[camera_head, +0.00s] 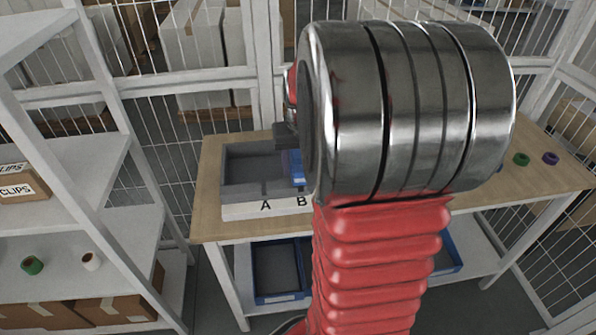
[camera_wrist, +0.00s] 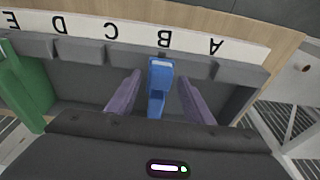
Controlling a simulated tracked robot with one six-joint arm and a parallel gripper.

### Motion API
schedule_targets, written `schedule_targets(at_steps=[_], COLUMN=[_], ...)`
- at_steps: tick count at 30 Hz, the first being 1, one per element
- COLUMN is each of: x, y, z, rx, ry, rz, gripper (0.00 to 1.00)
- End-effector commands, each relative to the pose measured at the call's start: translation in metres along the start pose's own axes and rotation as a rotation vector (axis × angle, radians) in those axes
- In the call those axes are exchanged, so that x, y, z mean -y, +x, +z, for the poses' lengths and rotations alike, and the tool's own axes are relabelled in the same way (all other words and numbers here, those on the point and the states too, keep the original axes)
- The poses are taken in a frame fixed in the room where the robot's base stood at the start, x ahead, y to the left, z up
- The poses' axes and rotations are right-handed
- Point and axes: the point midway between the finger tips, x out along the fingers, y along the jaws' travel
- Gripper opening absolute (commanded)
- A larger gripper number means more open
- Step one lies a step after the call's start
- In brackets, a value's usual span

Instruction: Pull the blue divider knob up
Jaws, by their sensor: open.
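The blue divider knob (camera_wrist: 159,72) is upright at the front wall of a grey bin, by the letter B in the wrist view. It also shows in the head view (camera_head: 298,168), just above the label B. My gripper (camera_wrist: 160,80) is open, with one finger on each side of the blue knob. Gaps show between the knob and both fingers. In the head view my gripper (camera_head: 285,135) is partly hidden behind my arm, close above the bin. The grey bin (camera_head: 238,190) sits on the wooden table, its right part hidden by my arm.
A green piece (camera_wrist: 22,85) stands at the left of the bin in the wrist view. The white label strip (camera_wrist: 140,35) runs along the bin's front. Green (camera_head: 521,159) and purple (camera_head: 551,158) rings lie on the table (camera_head: 210,215) at right. A white shelf (camera_head: 75,190) stands at left.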

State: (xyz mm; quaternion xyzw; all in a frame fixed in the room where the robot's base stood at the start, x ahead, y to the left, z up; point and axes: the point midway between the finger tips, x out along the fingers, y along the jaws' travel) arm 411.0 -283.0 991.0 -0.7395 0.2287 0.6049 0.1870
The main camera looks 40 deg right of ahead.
Motion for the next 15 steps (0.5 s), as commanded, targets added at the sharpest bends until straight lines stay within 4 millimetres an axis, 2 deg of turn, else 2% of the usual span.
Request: schedule_targets(at_steps=[8,15], x=[0.0,0.0], y=[-0.002,-0.018], z=[0.0,0.0], rx=[-0.001,-0.002], ry=[0.0,0.0], rz=[0.0,0.0], gripper=[0.47,0.47])
